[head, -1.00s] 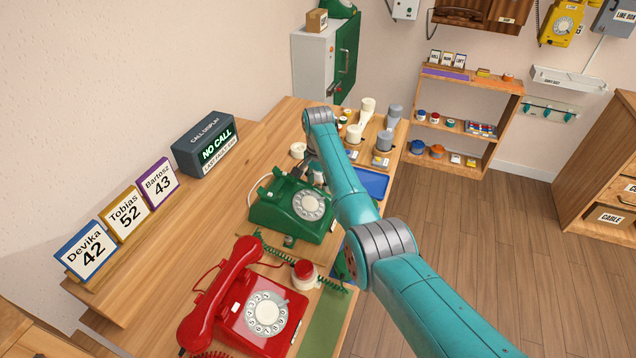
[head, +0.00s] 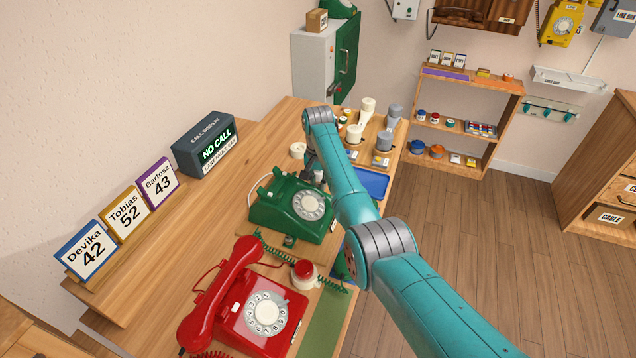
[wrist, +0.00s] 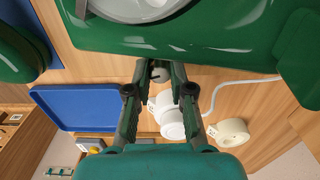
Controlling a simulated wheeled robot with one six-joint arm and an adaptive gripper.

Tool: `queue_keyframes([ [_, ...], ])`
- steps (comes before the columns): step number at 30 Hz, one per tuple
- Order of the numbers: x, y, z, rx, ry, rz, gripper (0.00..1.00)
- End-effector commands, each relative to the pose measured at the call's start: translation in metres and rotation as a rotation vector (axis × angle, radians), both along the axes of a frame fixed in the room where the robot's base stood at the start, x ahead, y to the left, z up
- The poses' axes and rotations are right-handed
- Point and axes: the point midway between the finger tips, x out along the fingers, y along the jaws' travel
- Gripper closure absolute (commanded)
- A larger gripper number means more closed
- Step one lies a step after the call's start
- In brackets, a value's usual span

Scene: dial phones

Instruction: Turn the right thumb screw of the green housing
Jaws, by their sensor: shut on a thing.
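The green housing (head: 268,212) is a dial phone body on the wooden bench; it fills the top of the wrist view (wrist: 200,40). My gripper (wrist: 160,73) reaches in at its far side in the head view. Its two dark green fingers close on the small grey thumb screw (wrist: 160,76) that sticks out of that side. The fingertips hide part of the screw, so I cannot tell how far it is turned. A second grey thumb screw (head: 290,241) shows on the housing's near side. In the head view, my arm hides part of the gripper.
A red phone (head: 262,312) and a red-topped jar (head: 304,272) stand nearer. A blue tray (wrist: 75,108), white containers (wrist: 170,120) and a cream ring (wrist: 230,133) are close to my gripper.

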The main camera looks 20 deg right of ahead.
Motion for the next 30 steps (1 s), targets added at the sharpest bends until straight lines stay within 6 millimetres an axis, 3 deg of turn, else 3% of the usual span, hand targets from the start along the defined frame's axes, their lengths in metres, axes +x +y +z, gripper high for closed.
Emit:
queue_keyframes([
  [15,0.0000,-0.0002,-0.0005,0.000,0.000,0.452,1.00],
  [30,0.0000,-0.0002,-0.0006,-0.001,-0.001,0.650,1.00],
])
